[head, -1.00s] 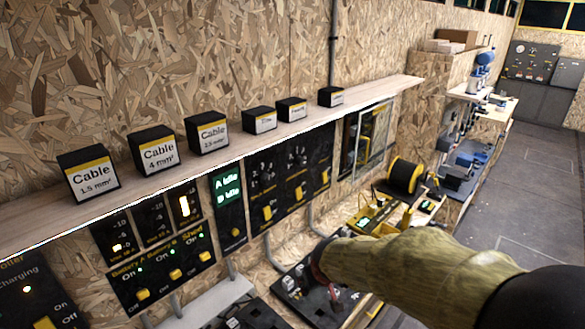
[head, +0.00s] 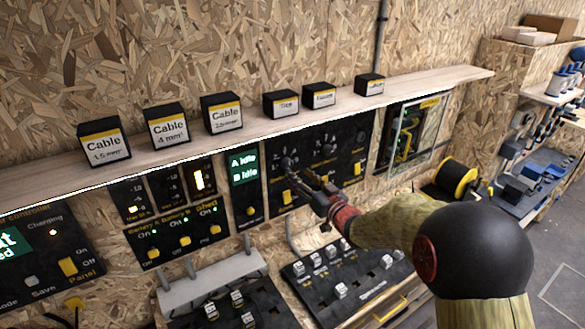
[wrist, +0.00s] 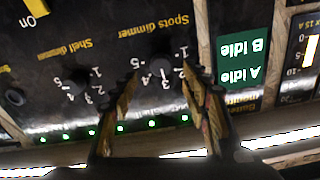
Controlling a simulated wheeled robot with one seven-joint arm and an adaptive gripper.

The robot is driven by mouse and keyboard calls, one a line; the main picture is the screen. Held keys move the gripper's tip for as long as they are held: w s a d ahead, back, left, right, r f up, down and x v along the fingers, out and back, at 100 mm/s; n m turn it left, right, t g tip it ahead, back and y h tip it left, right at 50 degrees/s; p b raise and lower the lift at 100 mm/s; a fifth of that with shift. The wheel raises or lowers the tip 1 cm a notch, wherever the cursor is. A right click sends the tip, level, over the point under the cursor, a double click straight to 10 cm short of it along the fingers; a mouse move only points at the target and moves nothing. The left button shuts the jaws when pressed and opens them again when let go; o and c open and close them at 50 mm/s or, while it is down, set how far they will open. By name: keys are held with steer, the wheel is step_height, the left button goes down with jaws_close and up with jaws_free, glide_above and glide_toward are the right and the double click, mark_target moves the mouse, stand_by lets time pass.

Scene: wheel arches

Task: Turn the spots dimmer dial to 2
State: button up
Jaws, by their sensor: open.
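The spots dimmer dial (wrist: 162,64) is a dark round knob on a black panel, with numbers around it and the yellow label "Spots dimmer". The wrist view shows it upside down, and I cannot tell which number the dial points to. My gripper (wrist: 165,92) is open, its two fingers on either side of the dial in that picture. Contact with the dial is not clear. In the head view my gripper (head: 308,180) is in front of the black dimmer panel (head: 330,133), and its fingers partly cover the lower left of it.
A second dial, the shelf dimmer (wrist: 75,86), is beside it on the same panel. A wooden shelf (head: 300,115) with small labelled boxes runs above the panels. A black panel with white sockets (head: 342,291) lies below my arm.

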mark_target(290, 166)
steer(key=x, duration=0.6)
steer(key=shift+w+a+b, duration=0.1)
steer(key=shift+a+b, duration=0.1)
steer(key=shift+b, duration=0.1)
steer(key=shift+c, duration=1.1)
steer(key=c, duration=0.9)
steer(key=shift+c, duration=0.2)
steer(key=shift+f+n+b, duration=0.1)
steer(key=shift+n+b, duration=0.3)
steer(key=shift+b, duration=0.1)
steer(key=n+b, duration=0.4)
steer(key=b, duration=0.1)
steer(key=shift+f+n, duration=0.1)
steer(key=shift+n, duration=0.2)
steer(key=n+b, duration=0.3)
steer(key=n, duration=0.1)
steer(key=shift+b, duration=0.3)
steer(key=shift+n, duration=0.3)
